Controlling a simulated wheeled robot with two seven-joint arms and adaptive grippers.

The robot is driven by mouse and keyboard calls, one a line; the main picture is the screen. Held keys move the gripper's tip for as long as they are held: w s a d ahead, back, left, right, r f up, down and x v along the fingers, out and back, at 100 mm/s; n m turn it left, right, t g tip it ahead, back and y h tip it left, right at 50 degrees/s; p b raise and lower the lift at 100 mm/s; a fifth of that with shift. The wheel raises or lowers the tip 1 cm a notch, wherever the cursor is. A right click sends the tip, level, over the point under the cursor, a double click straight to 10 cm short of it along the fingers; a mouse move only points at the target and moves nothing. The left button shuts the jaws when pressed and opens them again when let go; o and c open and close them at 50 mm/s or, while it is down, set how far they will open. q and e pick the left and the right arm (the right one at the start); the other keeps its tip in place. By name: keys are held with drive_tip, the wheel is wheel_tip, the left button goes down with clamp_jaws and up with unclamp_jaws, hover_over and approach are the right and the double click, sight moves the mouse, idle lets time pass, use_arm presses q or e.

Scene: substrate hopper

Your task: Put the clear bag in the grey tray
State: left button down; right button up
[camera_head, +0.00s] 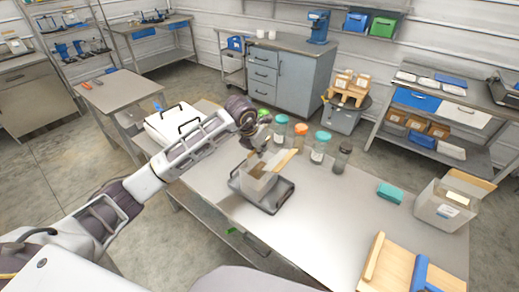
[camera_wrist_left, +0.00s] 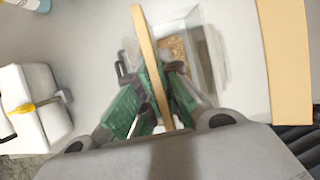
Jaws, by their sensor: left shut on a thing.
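The clear bag (camera_head: 257,184) is a boxy see-through pouch with a tan top strip (camera_head: 285,160) and brown contents low inside. It stands roughly upright over the grey tray (camera_head: 274,208) on the near table; I cannot tell whether its base touches the tray floor. My left gripper (camera_head: 256,150) is above the bag, shut on its tan strip. In the left wrist view, the green-padded fingers (camera_wrist_left: 157,105) close around the strip, with the clear bag (camera_wrist_left: 190,45) behind it. The fingers and strip hide part of the bag and tray. My right gripper is not in view.
Several lidded jars (camera_head: 318,147) stand close behind the tray. A teal block (camera_head: 390,193) and another clear container (camera_head: 440,208) sit to the right. A wooden board (camera_head: 393,268) lies at the front right. The table middle is clear. A white case (camera_head: 174,122) is at the left.

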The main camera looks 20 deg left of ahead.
use_arm(q)
drive_tip(key=c, duration=1.9)
unclamp_jaws()
drive_tip(key=shift+c, duration=0.2)
drive_tip(key=o, duration=0.3)
drive_tip(key=shift+o, duration=0.2)
drive_tip(key=b+v, duration=0.1)
drive_tip(key=v, duration=1.1)
